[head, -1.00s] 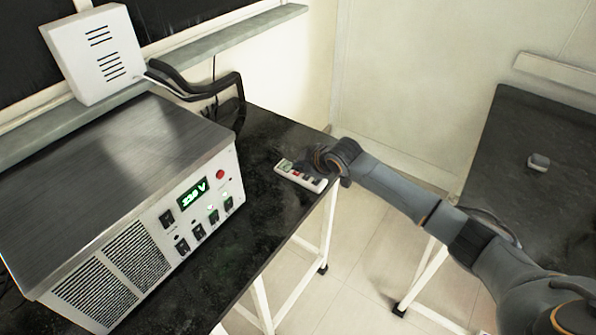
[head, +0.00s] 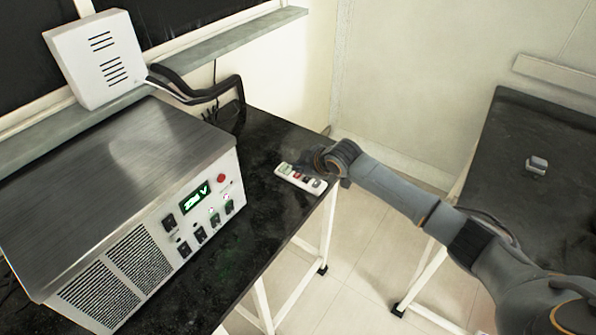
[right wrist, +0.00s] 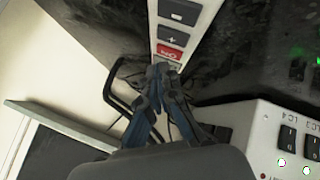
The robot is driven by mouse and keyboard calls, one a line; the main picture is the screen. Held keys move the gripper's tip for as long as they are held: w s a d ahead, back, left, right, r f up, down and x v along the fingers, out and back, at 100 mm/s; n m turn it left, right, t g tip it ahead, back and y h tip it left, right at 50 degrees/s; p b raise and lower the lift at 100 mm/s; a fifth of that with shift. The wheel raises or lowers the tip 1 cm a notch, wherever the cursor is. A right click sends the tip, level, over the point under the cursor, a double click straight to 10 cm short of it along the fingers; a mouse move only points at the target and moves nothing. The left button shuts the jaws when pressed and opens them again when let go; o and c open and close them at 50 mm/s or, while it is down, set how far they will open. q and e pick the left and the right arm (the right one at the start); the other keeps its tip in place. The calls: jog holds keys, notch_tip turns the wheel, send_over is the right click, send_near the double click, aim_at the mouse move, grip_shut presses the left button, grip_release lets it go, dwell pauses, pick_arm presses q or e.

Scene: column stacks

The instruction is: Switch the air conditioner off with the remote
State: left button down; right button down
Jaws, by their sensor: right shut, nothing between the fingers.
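The remote (head: 287,171) is a white bar with grey and dark buttons and a red one. It lies on the black bench near its right edge. In the right wrist view the remote (right wrist: 194,32) runs up from the fingertips, its red button (right wrist: 170,53) with white lettering just beyond them. My right gripper (head: 304,164) is shut and empty, above the remote and hiding part of it. In the right wrist view its fingertips (right wrist: 160,71) are together by the red button. I cannot tell whether they touch. No air conditioner is clearly identifiable. My left gripper is not in view.
A metal power unit (head: 120,150) with a green display and switches stands on the black bench (head: 262,215), left of the remote. A white slotted box (head: 98,62) and black hoses (head: 205,92) are behind it. Another dark table (head: 500,190) is at the right.

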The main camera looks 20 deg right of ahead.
aim_at(300, 176)
jog(key=shift+r, duration=0.1)
notch_tip(300, 176, up, 5)
jog(key=p, duration=0.5)
jog(key=shift+r, duration=0.1)
dwell(0.4)
dwell(0.4)
